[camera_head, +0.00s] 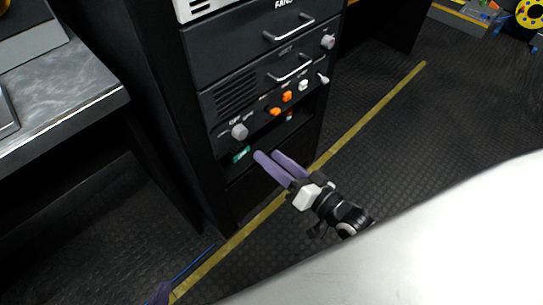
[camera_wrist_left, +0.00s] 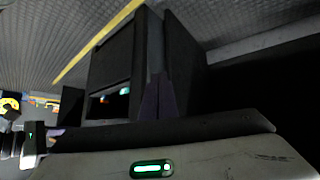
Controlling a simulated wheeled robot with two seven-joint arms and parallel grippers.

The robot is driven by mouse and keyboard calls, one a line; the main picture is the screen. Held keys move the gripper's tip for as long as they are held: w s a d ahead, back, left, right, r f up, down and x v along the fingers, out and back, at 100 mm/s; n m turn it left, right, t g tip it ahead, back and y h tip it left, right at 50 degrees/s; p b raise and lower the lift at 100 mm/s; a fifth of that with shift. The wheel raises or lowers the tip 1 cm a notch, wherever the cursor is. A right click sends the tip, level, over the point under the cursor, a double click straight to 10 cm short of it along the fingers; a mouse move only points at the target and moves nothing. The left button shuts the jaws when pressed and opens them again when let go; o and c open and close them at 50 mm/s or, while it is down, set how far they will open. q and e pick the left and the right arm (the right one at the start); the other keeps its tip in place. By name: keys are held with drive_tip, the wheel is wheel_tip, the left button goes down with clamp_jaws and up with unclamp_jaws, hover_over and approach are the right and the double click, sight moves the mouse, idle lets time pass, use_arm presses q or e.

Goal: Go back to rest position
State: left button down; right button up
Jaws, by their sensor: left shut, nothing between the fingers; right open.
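My right gripper (camera_head: 267,154) has two purple fingers that stand slightly apart. It is open and empty, in front of the lower part of the black equipment rack (camera_head: 200,120).
A grey-topped desk (camera_head: 70,95) stands left of the rack. The rack carries a panel with a grey knob (camera_head: 239,131) and orange switches (camera_head: 287,96). A yellow floor line (camera_head: 350,132) runs past the rack. Dark floor (camera_head: 410,130) to the right is clear.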

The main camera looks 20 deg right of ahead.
use_arm(q)
wheel_tip(320, 180, up, 7)
drive_tip(key=p, duration=1)
drive_tip(key=shift+a, duration=0.3)
use_arm(e)
drive_tip(key=s+a+f+n+g+h, duration=0.1)
drive_tip(key=s+n+g, duration=0.2)
drive_tip(key=s, duration=0.5)
drive_tip(key=s+a+f+n+g+h, duration=0.1)
drive_tip(key=s+a+n+g, duration=0.1)
drive_tip(key=s+g, duration=0.3)
drive_tip(key=s+n, duration=0.1)
drive_tip(key=s, duration=0.2)
drive_tip(key=shift+a+f+n+h, duration=0.3)
drive_tip(key=shift+f+h, duration=0.05)
drive_tip(key=shift+h, duration=0.05)
use_arm(q)
drive_tip(key=shift+s+f, duration=0.1)
drive_tip(key=shift+s, duration=0.25)
use_arm(e)
drive_tip(key=shift+s, duration=0.1)
drive_tip(key=shift+c, duration=0.3)
